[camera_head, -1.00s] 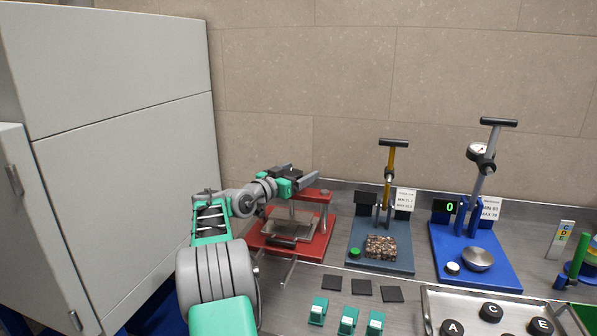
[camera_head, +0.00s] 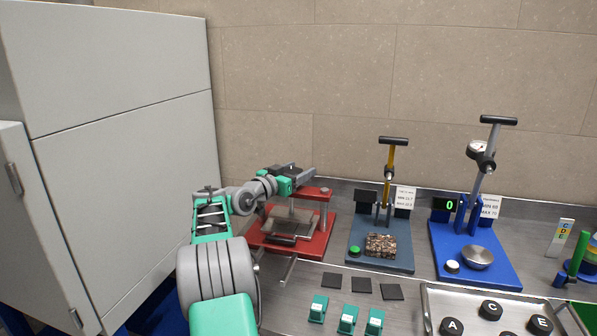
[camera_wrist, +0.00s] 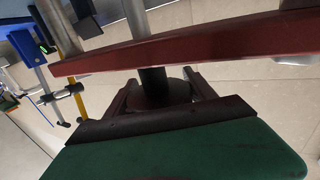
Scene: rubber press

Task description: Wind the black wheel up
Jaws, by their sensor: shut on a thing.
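The red press (camera_head: 318,238) stands on the bench at the left, with a red top bar, posts and a grey plate (camera_head: 290,222) inside. My gripper (camera_head: 306,177) is at the top of this press, above its top bar. In the wrist view, the black wheel (camera_wrist: 167,92) sits on a dark shaft beside the red bar (camera_wrist: 190,42). The fingers of my gripper (camera_wrist: 165,98) are shut on the wheel, one at each side. In the head view, my gripper hides the wheel.
A grey-blue press with a yellow lever (camera_head: 388,160) and a blue press (camera_head: 480,250) stand to the right. Black squares (camera_head: 362,287) and green-white clips (camera_head: 348,319) lie in front. A metal tray (camera_head: 428,308) holds black lettered knobs. A tall grey cabinet (camera_head: 120,150) fills the left.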

